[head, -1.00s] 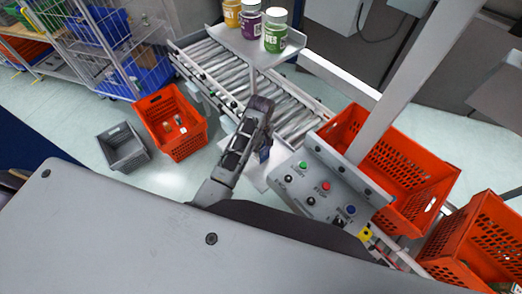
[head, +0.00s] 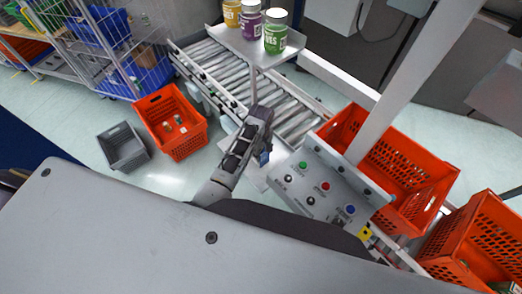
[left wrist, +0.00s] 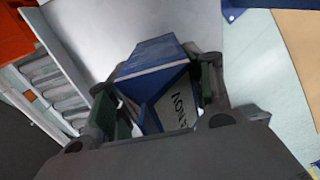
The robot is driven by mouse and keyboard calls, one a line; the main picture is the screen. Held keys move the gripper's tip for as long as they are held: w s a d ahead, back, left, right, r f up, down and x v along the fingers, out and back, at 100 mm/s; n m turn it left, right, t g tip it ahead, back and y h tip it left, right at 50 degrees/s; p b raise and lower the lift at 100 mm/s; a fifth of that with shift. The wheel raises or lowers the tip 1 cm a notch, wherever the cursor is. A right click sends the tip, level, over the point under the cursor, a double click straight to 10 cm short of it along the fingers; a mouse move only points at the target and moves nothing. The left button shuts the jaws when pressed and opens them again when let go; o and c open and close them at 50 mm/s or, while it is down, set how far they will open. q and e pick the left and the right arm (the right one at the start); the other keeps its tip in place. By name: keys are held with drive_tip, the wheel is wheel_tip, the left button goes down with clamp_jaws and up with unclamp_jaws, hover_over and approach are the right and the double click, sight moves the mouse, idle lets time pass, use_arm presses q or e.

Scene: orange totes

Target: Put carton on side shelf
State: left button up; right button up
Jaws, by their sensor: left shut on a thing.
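My left gripper (head: 258,138) is shut on a small blue and white carton. In the head view only a blue bit of the carton (head: 265,157) shows beside the gripper. In the left wrist view the carton (left wrist: 155,57) sits tilted between the two fingers (left wrist: 165,92), with dark lettering on its pale face. A pale flat shelf plate (left wrist: 105,35) lies beyond the carton, beside the rollers; I cannot tell whether they touch. In the head view this plate (head: 255,176) is partly hidden by my arm. My right gripper is not in view.
A roller conveyor (head: 212,70) runs behind the gripper. A raised shelf (head: 240,43) holds three jars. A button panel (head: 325,188) and orange totes (head: 395,160) stand at right. Another orange tote (head: 172,122) and a grey bin (head: 123,147) are on the floor at left.

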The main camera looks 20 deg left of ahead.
use_arm(q)
drive_tip(key=o, duration=1.4)
drive_tip(key=shift+o, duration=0.2)
drive_tip(key=shift+r, duration=0.15)
drive_tip(key=shift+r+b, duration=0.75)
drive_tip(key=shift+r, duration=5.25)
drive_tip(key=shift+s+a+f, duration=0.1)
drive_tip(key=shift+s, duration=0.05)
